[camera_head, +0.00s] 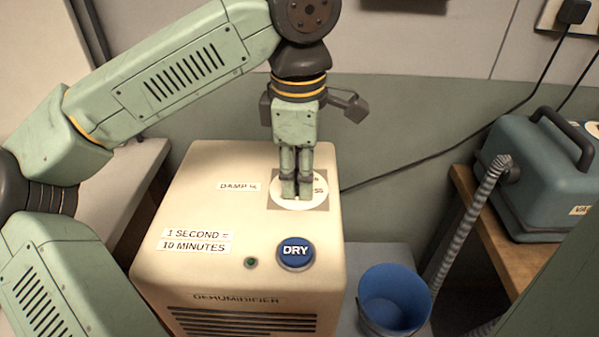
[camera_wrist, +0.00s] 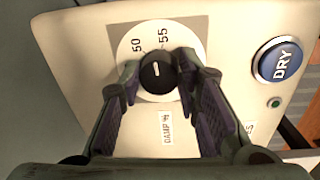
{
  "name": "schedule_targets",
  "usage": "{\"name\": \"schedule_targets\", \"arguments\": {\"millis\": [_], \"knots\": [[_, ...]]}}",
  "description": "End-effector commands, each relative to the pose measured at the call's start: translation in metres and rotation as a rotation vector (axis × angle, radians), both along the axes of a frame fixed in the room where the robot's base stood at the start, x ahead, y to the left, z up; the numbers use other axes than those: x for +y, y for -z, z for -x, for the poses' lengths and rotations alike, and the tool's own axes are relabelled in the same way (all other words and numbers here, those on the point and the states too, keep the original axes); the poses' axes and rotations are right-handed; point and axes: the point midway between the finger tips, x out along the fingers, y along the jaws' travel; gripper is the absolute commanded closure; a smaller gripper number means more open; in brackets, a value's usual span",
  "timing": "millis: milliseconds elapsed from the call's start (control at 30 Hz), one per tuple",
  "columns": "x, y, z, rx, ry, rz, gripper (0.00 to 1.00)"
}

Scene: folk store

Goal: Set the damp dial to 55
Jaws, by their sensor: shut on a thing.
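The damp dial is a black knob (camera_wrist: 153,83) with a white pointer mark, on a round white scale plate (camera_head: 283,201) on top of the cream dehumidifier (camera_head: 190,212). In the wrist view the scale plate (camera_wrist: 128,46) shows 50 and 55 above the knob. The pointer mark lies nearly upright in that view, roughly toward the gap between these numbers; its exact reading is unclear. My gripper (camera_head: 297,194) points down over the dial. In the wrist view my gripper (camera_wrist: 158,70) has a finger on each side of the knob, shut on it. In the head view the fingers hide the knob.
A blue DRY button (camera_head: 296,253) and a small green light (camera_head: 250,262) are on the same top. A blue bucket (camera_head: 394,300) stands at the right, near a ribbed hose (camera_head: 467,222). A teal case (camera_head: 540,180) sits on a wooden bench at the far right.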

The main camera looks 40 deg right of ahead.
Motion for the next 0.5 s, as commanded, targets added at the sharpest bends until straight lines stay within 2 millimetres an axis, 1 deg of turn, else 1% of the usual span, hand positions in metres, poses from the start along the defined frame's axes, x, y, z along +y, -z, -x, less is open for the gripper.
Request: {"name": "schedule_targets", "arguments": {"millis": [200,500], "knots": [[-0.0001,0.0005,0.0005,0.001,0.151,0.001,0.98],[0.0005,0.0005,0.0004,0.001,0.265,0.000,0.98]]}}
